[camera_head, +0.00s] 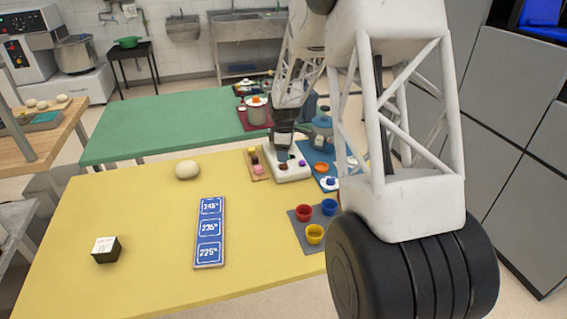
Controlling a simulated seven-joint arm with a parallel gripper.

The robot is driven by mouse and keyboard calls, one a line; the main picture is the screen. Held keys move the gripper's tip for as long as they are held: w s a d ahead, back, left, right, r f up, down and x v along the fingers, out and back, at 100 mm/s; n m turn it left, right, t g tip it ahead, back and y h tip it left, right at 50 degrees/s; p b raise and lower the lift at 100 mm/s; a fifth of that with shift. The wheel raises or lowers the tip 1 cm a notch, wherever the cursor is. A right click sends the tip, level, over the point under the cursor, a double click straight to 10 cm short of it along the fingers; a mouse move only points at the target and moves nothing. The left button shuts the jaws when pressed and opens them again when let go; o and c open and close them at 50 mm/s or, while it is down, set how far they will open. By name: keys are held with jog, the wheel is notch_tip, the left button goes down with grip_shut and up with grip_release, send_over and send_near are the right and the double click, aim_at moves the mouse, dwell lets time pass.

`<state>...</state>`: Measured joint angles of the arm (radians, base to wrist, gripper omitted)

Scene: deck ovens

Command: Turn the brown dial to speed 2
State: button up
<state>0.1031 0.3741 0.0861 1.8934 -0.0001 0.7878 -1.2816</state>
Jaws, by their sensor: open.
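A small white control box (296,172) stands on the yellow table near its far right side. A small brown dial (283,167) shows on its front part, and a purple knob (302,162) sits to the right of it. My gripper (282,152) points down over the box, just behind and above the brown dial. It is open, with nothing seen between its fingers. Whether the fingers touch the box or a knob cannot be told at this size. The speed marks and the dial's pointer are too small to read.
Beside the box lie a wooden board (250,168) with small coloured pieces and a blue mat (316,179) with bowls. A grey mat (300,238) holds red, yellow and blue cups. A blue number board (209,260), dough ball (187,169) and black cube (108,255) lie left.

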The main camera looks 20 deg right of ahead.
aim_at(284, 166)
jog(key=shift+f, duration=2.45)
jog(key=c, duration=0.9)
